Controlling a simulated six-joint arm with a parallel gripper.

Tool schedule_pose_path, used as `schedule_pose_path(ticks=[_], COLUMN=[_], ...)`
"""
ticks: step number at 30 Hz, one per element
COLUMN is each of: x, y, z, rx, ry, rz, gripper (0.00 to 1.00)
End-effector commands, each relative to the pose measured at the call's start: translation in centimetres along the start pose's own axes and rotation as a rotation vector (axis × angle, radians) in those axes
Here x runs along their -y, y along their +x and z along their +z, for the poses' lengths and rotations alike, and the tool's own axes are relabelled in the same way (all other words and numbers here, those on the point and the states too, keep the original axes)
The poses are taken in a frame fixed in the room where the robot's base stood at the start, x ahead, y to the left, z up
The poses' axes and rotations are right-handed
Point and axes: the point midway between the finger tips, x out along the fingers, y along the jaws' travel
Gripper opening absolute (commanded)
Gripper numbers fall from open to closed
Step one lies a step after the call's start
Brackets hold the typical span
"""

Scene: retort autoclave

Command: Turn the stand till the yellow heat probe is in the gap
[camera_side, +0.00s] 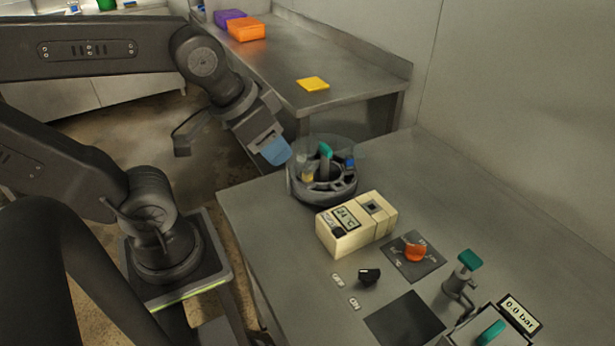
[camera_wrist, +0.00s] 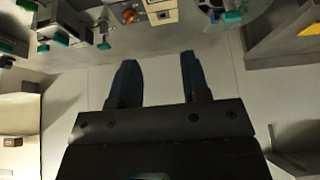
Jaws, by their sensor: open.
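The stand (camera_side: 322,195) is a dark round carousel with compartments and a clear wall around its upper part, at the far left corner of the steel table. A teal piece (camera_side: 326,149) rises near its middle. A small yellowish item (camera_side: 307,175), perhaps the heat probe, sits at its left side, and a blue item (camera_side: 350,163) at its right. I cannot make out the gap in the wall. My gripper (camera_side: 280,155) has blue fingers just left of the stand's rim; contact is unclear. The wrist view shows its fingers (camera_wrist: 158,66) apart and empty, with the stand (camera_wrist: 242,22) beyond at upper right.
A cream temperature box (camera_side: 355,225) stands close in front of the stand. An orange knob (camera_side: 414,250), a black knob (camera_side: 369,275) and a teal-handled valve (camera_side: 463,280) lie nearer. A back bench (camera_side: 350,85) holds purple, orange and yellow items. Table right of the stand is clear.

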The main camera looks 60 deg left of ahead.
Motion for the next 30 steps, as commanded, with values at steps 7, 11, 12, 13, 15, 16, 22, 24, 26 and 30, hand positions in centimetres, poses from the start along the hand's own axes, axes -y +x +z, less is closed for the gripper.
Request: schedule_pose_path(ticks=[7,11,12,13,15,16,22,24,26,30], x=[0.2,1.2,1.7,2.2,3.5,4.1,9.0,11.0,12.6,15.8], y=[0.0,0.4,0.7,1.0,1.8,2.3,6.3,8.1,9.6,12.6], z=[-0.6,-2.9,-4.0,-4.9,-7.1,-8.0,-13.1,-14.4,-15.2,-16.3], rx=[0.01,0.06,0.082,0.101,0.142,0.16,0.266,0.298,0.323,0.364], ry=[-0.031,-0.177,-0.247,-0.306,-0.452,-0.516,-0.936,-1.078,-1.191,-1.399], rz=[-0.005,-0.027,-0.039,-0.049,-0.077,-0.09,-0.191,-0.232,-0.267,-0.336], gripper=[0.43,0.43,0.43,0.43,0.43,0.43,0.43,0.43,0.43,0.43])
